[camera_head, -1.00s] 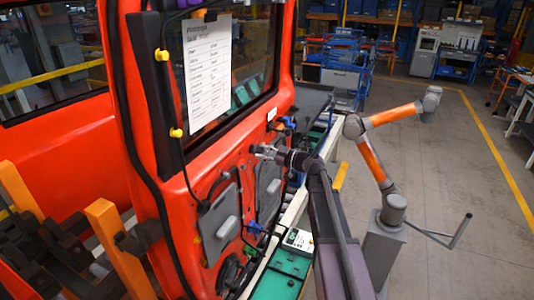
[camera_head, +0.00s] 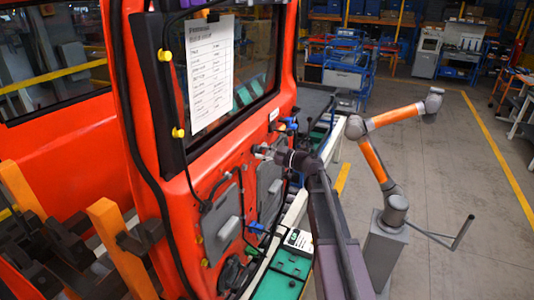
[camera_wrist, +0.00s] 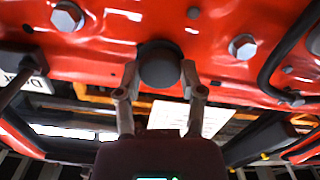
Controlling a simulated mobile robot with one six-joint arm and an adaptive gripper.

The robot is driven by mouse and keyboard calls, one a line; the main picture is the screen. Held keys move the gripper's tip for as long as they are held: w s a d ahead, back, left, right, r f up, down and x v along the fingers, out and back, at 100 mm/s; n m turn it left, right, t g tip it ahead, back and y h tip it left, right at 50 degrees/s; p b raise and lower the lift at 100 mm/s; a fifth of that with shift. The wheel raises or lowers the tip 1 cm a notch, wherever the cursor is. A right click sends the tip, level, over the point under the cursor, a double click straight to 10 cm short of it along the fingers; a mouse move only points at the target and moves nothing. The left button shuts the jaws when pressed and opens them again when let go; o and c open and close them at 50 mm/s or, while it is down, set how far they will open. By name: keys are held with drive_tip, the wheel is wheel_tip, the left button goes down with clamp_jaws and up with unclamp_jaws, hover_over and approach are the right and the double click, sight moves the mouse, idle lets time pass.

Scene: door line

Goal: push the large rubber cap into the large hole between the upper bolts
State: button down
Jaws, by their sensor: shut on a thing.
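The large rubber cap (camera_wrist: 160,68) is a dark grey disc in the wrist view, held between the two fingertips of my gripper (camera_wrist: 160,80). It is in front of the red door panel (camera_wrist: 110,50). A dark rim, apparently the large hole, shows just above and around the cap's upper edge; the cap hides the rest. I cannot tell whether the cap touches or has entered it. One upper bolt (camera_wrist: 67,16) is to the left and another bolt (camera_wrist: 243,46) to the right. In the head view my gripper (camera_head: 267,153) is at the door panel, with the cap too small to make out.
A black cable (camera_wrist: 285,60) runs down the panel at right in the wrist view. The head view shows a white paper sheet (camera_head: 210,72) on the door window and an orange-grey robot arm (camera_head: 374,160) at right. Open floor lies beyond it.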

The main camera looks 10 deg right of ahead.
drive_tip(key=shift+w+a, duration=0.35)
drive_tip(key=shift+a, duration=0.1)
idle(0.6)
drive_tip(key=shift+c, duration=0.6)
unclamp_jaws()
drive_tip(key=shift+d, duration=0.1)
drive_tip(key=v, duration=1.2)
drive_tip(key=v, duration=1.2)
idle(0.4)
